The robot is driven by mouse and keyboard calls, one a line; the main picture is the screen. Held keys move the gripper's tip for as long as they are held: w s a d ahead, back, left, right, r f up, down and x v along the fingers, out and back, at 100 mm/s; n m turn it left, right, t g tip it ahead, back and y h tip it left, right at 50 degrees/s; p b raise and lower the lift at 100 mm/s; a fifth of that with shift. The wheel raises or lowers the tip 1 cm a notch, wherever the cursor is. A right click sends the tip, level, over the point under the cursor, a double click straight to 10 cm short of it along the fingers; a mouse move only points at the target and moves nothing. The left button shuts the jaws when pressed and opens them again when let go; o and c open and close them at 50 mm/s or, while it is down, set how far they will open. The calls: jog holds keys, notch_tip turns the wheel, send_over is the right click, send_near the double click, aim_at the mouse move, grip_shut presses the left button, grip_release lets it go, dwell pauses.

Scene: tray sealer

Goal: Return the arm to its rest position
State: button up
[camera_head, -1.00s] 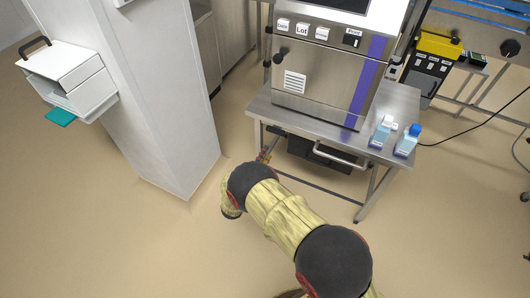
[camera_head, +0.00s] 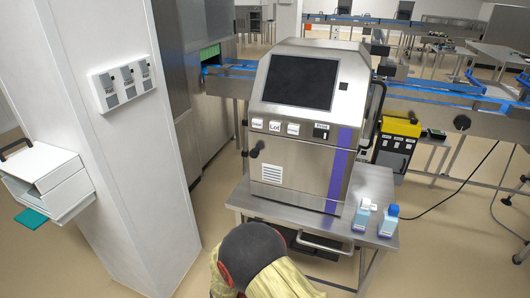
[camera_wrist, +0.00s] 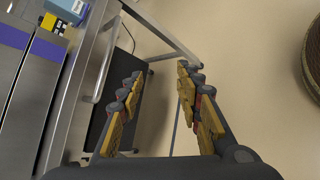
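My gripper (camera_wrist: 165,85) shows in the wrist view with its two yellow and dark fingers spread apart and nothing between them. Beyond the fingers are the floor and a metal table leg. In the head view my arm is at the bottom centre, in front of the steel table; the gripper itself does not show there. The tray sealer (camera_head: 296,128) stands on the steel table (camera_head: 376,190), with a dark screen and labelled buttons on its front. In the wrist view part of the sealer (camera_wrist: 38,88) lies at the left.
Two bottles, one white-capped (camera_head: 361,215) and one blue-capped (camera_head: 389,221), stand on the table's right side. A white pillar (camera_head: 125,150) with a dispenser (camera_head: 48,183) is at the left. A yellow-topped black unit (camera_head: 397,145) stands right of the table. Open floor lies at the lower right.

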jog(key=s+d+r+m+g+y+p, duration=0.1)
jog(key=s+r+m+g+y, duration=0.15)
jog(key=s+r, duration=0.5)
jog(key=s+d+r+m+g+y+p, duration=0.1)
jog(key=s+d+r+m+y, duration=0.2)
jog(key=r, duration=0.8)
jog(key=s+r+m+g+y+p, duration=0.1)
jog(key=s+r+m+y, duration=0.25)
jog(key=s+r, duration=0.45)
jog(key=s+d+r+m+t+y+p, duration=0.1)
jog(key=s+d+r+m+t, duration=0.1)
jog(key=r, duration=0.6)
jog(key=s+d+r+m+t+y+p, duration=0.1)
jog(key=s+d+r+m+t+p, duration=0.1)
jog(key=r, duration=0.7)
jog(key=shift+d+r+t, duration=0.3)
jog(key=shift+d+t, duration=0.35)
jog(key=shift+d, duration=0.3)
